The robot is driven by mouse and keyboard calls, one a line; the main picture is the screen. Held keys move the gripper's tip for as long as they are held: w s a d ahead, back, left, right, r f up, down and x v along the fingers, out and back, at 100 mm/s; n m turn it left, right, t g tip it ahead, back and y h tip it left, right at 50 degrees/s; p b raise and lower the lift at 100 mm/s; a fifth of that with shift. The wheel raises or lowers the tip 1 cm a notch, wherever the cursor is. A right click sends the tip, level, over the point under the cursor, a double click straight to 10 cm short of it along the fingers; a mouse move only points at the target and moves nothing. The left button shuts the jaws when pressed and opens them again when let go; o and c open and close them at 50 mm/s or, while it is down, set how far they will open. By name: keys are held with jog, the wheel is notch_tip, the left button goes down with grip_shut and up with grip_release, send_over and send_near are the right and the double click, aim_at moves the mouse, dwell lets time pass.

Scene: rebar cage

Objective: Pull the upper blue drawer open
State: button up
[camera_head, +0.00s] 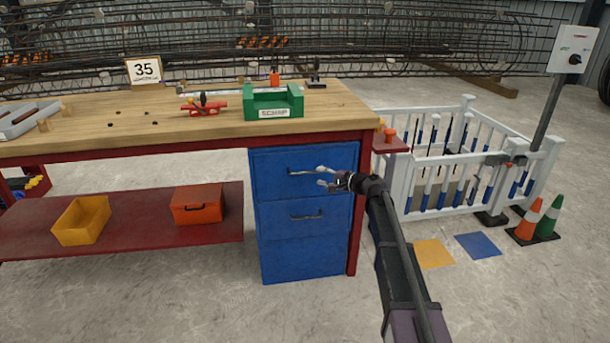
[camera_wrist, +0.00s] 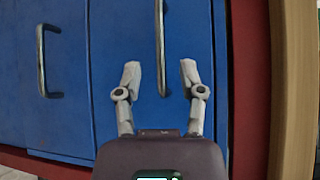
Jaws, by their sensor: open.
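The blue drawer cabinet (camera_head: 303,250) stands under the right end of the workbench. Its upper blue drawer (camera_head: 275,160) looks shut, with a dark bar handle (camera_head: 300,172). My gripper (camera_head: 320,176) is open in front of this drawer, at the right end of the handle. In the wrist view, which is turned sideways, the upper handle (camera_wrist: 161,40) runs between the two spread fingers of my gripper (camera_wrist: 160,68). I cannot tell whether the fingers touch it. The lower drawer's handle (camera_wrist: 41,60) is to the left there.
The wooden worktop (camera_head: 225,125) overhangs the drawers and carries a green box (camera_head: 273,103). A red bench leg (camera_head: 361,210) stands just right of the cabinet. A white fence (camera_head: 400,190) and cones (camera_head: 530,220) are further right. The floor before the cabinet is clear.

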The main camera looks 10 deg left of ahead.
aim_at(307, 173)
jog(key=x, duration=0.7)
jog(key=shift+w+a+b, duration=0.15)
jog(key=shift+b, duration=0.25)
grip_shut()
